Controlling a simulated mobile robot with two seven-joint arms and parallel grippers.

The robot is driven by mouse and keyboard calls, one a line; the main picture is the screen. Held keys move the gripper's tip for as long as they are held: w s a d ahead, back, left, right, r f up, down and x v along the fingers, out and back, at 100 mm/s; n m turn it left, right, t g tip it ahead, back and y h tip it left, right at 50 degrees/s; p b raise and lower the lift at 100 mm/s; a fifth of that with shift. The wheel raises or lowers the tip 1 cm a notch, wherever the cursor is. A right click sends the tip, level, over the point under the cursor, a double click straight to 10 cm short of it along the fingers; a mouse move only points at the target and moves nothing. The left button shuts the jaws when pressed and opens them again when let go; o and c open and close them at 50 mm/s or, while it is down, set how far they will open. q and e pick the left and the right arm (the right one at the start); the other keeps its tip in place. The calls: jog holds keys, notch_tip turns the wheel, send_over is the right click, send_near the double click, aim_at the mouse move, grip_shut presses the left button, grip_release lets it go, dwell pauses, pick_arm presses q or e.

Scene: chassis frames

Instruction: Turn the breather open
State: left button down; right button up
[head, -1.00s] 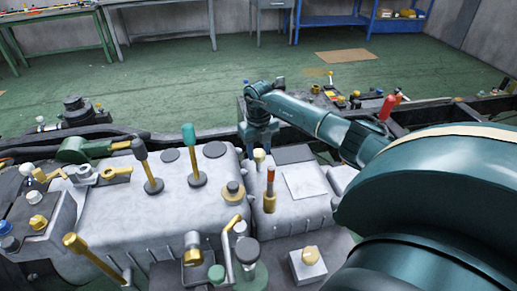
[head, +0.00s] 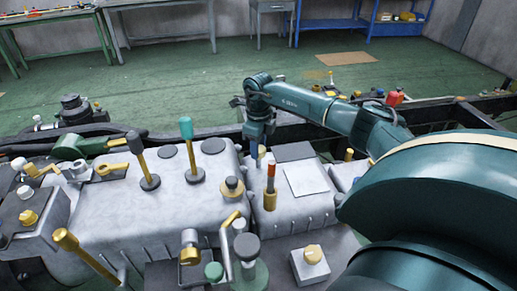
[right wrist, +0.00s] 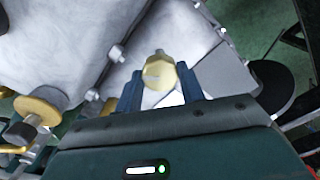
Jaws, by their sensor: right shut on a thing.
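The breather appears to be the small brass cap (right wrist: 158,74) between the two blue fingers of my right gripper (right wrist: 160,92) in the right wrist view. It has a pale mark on its face and a small stub at its far end. In the head view my right gripper (head: 257,150) points down at the back of the pale housing, and its fingers hide most of the cap. My right gripper is shut on the cap. My left gripper is not in view.
A brass post with a red-orange top (head: 270,184) stands close in front of the gripper. Levers with a teal knob (head: 187,128) and a dark knob (head: 134,143) rise from the pale housing (head: 190,215) at left. A grey block with a brass knob (head: 312,254) sits at front right.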

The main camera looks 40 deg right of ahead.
jog(key=n+b, duration=0.1)
jog(key=n, duration=0.4)
jog(key=shift+n+b, duration=0.75)
jog(key=shift+n, duration=1.75)
jog(key=o, duration=1)
jog(key=shift+c, duration=0.2)
jog(key=shift+r, duration=0.1)
notch_tip(320, 180, up, 13)
jog(key=shift+b, duration=0.4)
